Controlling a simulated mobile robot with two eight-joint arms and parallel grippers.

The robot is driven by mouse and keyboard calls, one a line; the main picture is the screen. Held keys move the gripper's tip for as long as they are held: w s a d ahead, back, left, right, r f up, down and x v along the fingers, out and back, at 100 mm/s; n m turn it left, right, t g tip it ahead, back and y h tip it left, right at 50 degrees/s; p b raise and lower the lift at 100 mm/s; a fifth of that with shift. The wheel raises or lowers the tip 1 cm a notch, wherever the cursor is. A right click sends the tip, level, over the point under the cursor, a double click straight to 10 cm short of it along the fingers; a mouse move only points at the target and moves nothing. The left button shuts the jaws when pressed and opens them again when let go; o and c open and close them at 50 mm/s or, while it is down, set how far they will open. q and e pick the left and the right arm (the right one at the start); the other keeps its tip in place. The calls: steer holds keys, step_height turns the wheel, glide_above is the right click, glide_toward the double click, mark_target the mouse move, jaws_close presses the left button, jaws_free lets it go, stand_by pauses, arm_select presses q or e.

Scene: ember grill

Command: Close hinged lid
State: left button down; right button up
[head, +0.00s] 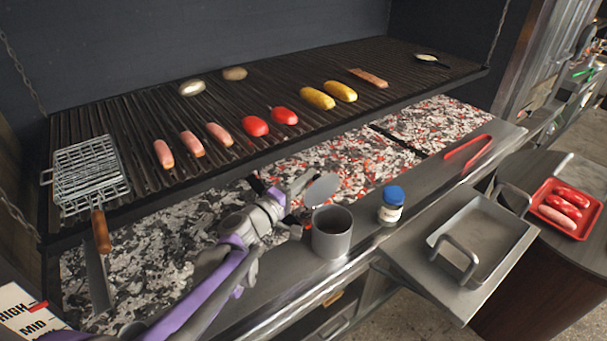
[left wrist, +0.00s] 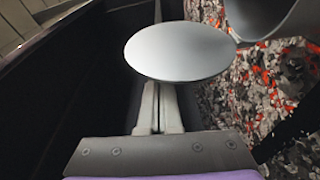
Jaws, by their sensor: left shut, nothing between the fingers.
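A grey metal cup (head: 332,240) stands on the steel ledge in front of the grill, its mouth open with dark contents. A round grey lid (head: 322,189) stands raised above the cup's far rim, tilted open. My left gripper (head: 302,182) is shut and empty, just left of the lid. In the left wrist view the lid (left wrist: 180,50) lies just beyond the shut fingertips (left wrist: 157,92) and partly overlaps them; I cannot tell whether they touch. Part of the cup (left wrist: 268,15) shows at the top right there. The hinge is not clearly visible. My right gripper is not in view.
A blue-capped jar (head: 391,207) stands right of the cup. Red tongs (head: 467,153) lie farther right. Glowing coals (head: 330,165) lie behind the cup, below the food-laden grill grate (head: 200,105). A grey tray (head: 481,240) sits at the right. A wire basket (head: 88,175) rests on the grate.

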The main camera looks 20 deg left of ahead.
mark_target(320, 192)
arm_select(q)
steer(key=s+d+m, duration=0.1)
steer(key=m, duration=0.1)
steer(key=d+m+p, duration=0.1)
steer(key=m, duration=0.1)
steer(key=shift+s+d+r+t+h, duration=0.1)
steer(key=shift+s+r+t+h, duration=0.1)
steer(key=shift+s+t+h, duration=0.2)
steer(key=m, duration=0.1)
steer(key=s+d+m, duration=0.1)
steer(key=d+m+h, duration=0.1)
steer(key=m, duration=0.1)
steer(key=shift+s+f, duration=0.3)
steer(key=shift+s, duration=0.05)
steer(key=s+d+f+m+h+b, duration=0.3)
steer(key=f+m, duration=0.1)
steer(key=m, duration=0.5)
steer(key=shift+d+m+g+h, duration=0.3)
steer(key=shift+m+g+h, duration=0.1)
steer(key=shift+s+f, duration=0.1)
steer(key=shift+f, duration=0.05)
